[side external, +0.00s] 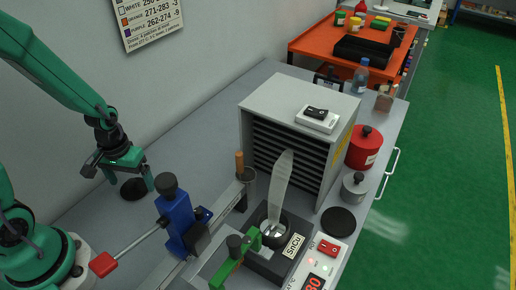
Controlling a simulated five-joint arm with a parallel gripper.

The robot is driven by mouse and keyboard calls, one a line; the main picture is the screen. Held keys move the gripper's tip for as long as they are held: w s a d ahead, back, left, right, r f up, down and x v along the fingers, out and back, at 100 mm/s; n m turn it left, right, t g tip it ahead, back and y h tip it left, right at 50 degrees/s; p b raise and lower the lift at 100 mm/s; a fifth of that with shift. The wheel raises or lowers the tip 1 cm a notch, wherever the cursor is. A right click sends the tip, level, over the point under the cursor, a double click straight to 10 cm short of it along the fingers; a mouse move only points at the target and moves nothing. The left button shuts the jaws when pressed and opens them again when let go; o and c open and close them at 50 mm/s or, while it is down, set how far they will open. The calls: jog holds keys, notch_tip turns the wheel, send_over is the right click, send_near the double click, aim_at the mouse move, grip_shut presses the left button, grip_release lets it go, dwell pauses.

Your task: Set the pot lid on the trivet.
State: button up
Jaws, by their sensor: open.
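My gripper (130,177) is open at the left, low over the grey bench. A dark round thing (133,189) lies on the bench just below and between its fingers. It may be the pot lid, but the gripper partly hides it, and I cannot tell whether they touch. A flat black disc (338,221), which looks like the trivet, lies on the bench at the right with nothing on it. The solder pot (275,233), labelled SnCu, stands left of the disc and looks open. A pale strip rises from it.
A grey slotted cabinet (291,122) stands behind the pot. A grey canister (354,189) and red canister (364,148) stand behind the disc. A blue clamp (177,222) on a rail and a green clamp (236,262) stand between gripper and disc. The left rear bench is clear.

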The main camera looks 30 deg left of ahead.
notch_tip(320, 180, up, 11)
dwell(0.8)
jog(key=shift+r, duration=0.1)
dwell(0.4)
notch_tip(320, 180, up, 11)
jog(key=m+t, duration=0.4)
jog(key=t, duration=0.1)
send_over(131, 181)
jog(key=s+d, duration=0.3)
jog(key=d, duration=0.1)
jog(key=shift+s+d+r+m+t, duration=0.25)
jog(key=shift+s+r+m+t, duration=0.1)
jog(key=shift+r, duration=0.15)
jog(key=shift+o, duration=0.4)
jog(key=shift+f, duration=0.1)
